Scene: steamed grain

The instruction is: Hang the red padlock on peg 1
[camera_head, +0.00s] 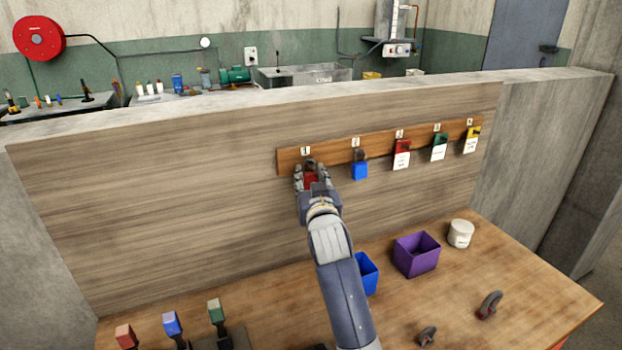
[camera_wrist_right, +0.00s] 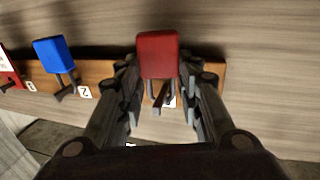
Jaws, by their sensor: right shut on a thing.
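The red padlock (camera_head: 310,179) is held in my right gripper (camera_head: 311,176) at the left end of the wooden peg board (camera_head: 320,156), under the label 1. In the right wrist view the red body of the padlock (camera_wrist_right: 158,54) shows between the two fingers of my right gripper (camera_wrist_right: 160,95), with its shackle towards the board. Peg 1 is mostly hidden by the padlock and fingers, so I cannot tell whether the shackle is around it. My left gripper is not in view.
A blue padlock (camera_head: 360,170) hangs at peg 2, just right of my gripper. Tagged red (camera_head: 402,154), green (camera_head: 439,146) and yellow (camera_head: 472,140) things hang further right. Below are a blue bin (camera_head: 368,273), a purple bin (camera_head: 416,254) and a white tub (camera_head: 460,234).

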